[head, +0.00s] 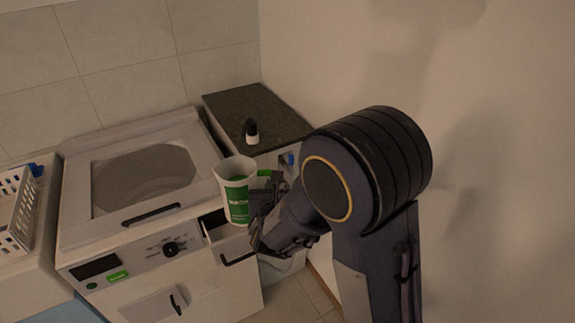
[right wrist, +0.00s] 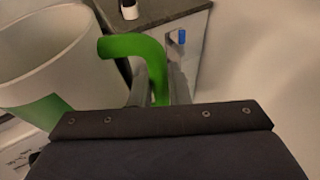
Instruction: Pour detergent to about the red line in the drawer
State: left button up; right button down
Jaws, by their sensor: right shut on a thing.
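A white cup with a green label and green handle (head: 236,192) is the detergent container. It is upright, in front of and above the open drawer (head: 222,226) of the washing machine. My right gripper (head: 268,190) is shut on its green handle; the handle (right wrist: 133,47) also shows between the fingers in the right wrist view, with the white cup body (right wrist: 50,60) at left. The cup hides part of the drawer. I cannot see the red line or the detergent level. My left gripper is not in view.
The washing machine (head: 80,225) has a lid on top and a dial on its front. A dark countertop (head: 235,105) with a small black-and-white bottle (head: 251,132) stands behind at right. A white basket (head: 18,212) is at the far left. A wall closes off the right side.

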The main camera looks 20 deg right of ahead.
aim_at(228, 242)
jog(key=z, duration=0.75)
jog(key=i+j+z, duration=0.15)
jog(key=z, duration=0.15)
jog(key=j+z, duration=0.25)
jog(key=i+j+z, duration=0.1)
jog(key=j+z, duration=0.2)
jog(key=j, duration=0.15)
jog(key=i+j, duration=0.1)
jog(key=j, duration=0.3)
